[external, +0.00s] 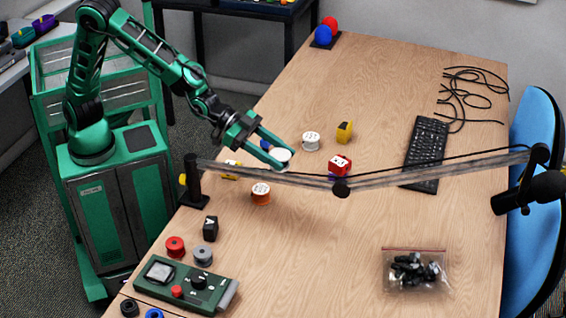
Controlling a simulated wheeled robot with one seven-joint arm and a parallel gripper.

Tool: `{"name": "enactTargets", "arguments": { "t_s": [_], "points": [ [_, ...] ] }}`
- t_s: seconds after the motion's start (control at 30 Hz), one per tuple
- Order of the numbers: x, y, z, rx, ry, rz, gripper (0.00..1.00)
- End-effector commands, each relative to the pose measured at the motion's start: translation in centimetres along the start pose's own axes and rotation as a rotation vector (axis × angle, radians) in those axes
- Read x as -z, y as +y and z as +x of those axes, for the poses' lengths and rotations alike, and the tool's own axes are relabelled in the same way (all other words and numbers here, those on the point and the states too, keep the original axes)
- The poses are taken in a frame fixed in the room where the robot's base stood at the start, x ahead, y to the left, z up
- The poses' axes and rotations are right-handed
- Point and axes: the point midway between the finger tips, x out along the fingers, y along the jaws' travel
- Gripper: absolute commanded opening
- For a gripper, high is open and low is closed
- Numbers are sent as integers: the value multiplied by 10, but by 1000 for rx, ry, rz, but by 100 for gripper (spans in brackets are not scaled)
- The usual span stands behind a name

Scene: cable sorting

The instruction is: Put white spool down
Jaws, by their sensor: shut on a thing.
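A white spool (282,156) is between the fingers of my gripper (275,156) in the external view. My gripper is shut on it, over the left part of the wooden table (350,240). I cannot tell whether this spool touches the table. The fingers hide part of it. Another white spool (311,141) with dark markings stands on the table just right of and behind my gripper.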

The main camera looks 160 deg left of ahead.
Motion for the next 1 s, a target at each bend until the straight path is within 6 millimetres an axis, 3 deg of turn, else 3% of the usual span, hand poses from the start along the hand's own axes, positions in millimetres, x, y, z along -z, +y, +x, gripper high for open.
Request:
{"name": "enactTargets", "arguments": {
  "t_s": [0.03, 0.1, 0.4, 0.8, 1.0],
  "points": [
    [0, -28, 0, 15, -1, -4, 22],
    [-3, -57, -1, 23, -3, -4, 22],
    [-33, -166, -10, 47, -13, -6, 22],
    [-96, -282, -38, 58, -17, -15, 22],
    [-126, -328, -58, 56, -7, -20, 22]
  ]
}}
